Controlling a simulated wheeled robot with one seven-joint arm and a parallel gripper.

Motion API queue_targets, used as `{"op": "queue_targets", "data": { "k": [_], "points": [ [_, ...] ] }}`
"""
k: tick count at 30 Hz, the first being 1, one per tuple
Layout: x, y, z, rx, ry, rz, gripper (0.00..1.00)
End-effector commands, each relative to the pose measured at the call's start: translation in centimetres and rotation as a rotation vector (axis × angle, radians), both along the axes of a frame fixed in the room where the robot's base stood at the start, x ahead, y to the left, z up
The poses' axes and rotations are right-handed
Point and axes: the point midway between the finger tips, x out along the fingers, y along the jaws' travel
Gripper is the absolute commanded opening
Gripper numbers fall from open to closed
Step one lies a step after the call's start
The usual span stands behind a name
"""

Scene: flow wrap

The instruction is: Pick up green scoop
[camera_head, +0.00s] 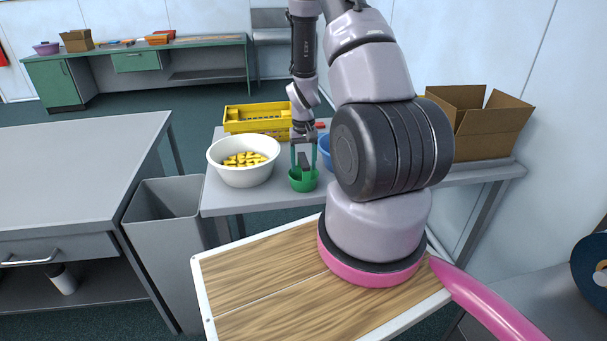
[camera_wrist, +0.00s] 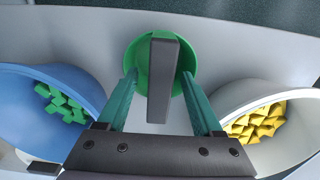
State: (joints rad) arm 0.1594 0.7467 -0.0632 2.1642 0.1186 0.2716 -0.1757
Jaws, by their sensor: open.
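The green scoop (camera_head: 303,183) stands near the front edge of the grey table, its round cup facing up. In the wrist view the green scoop (camera_wrist: 188,60) shows with its dark handle (camera_wrist: 163,85) rising toward the camera. My gripper (camera_head: 303,164) is above the cup, pointing down. In the wrist view my open gripper (camera_wrist: 160,78) has one green finger on each side of the handle. Gaps show between the fingers and the handle. The fingertips overlap the cup's rim in view; I cannot tell if they touch it.
A white bowl (camera_head: 230,176) with yellow pieces (camera_head: 244,159) stands left of the scoop in the head view. A blue bowl (camera_wrist: 38,110) with green pieces (camera_wrist: 62,104) is on its other side. A yellow crate (camera_head: 240,125) and a cardboard box (camera_head: 490,122) stand behind.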

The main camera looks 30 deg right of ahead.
Motion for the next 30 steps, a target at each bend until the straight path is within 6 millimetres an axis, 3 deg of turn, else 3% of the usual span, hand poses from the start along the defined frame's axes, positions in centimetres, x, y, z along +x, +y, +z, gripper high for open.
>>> {"op": "queue_targets", "data": {
  "k": [25, 26, 30],
  "points": [
    [0.01, 0.01, -0.45, 0.0, 0.0, 0.0, 0.68],
    [0.01, 0.01, -0.45, 0.0, 0.0, 0.0, 0.64],
    [0.01, 0.01, -0.44, 0.0, 0.0, 0.0, 0.1]
  ]
}}
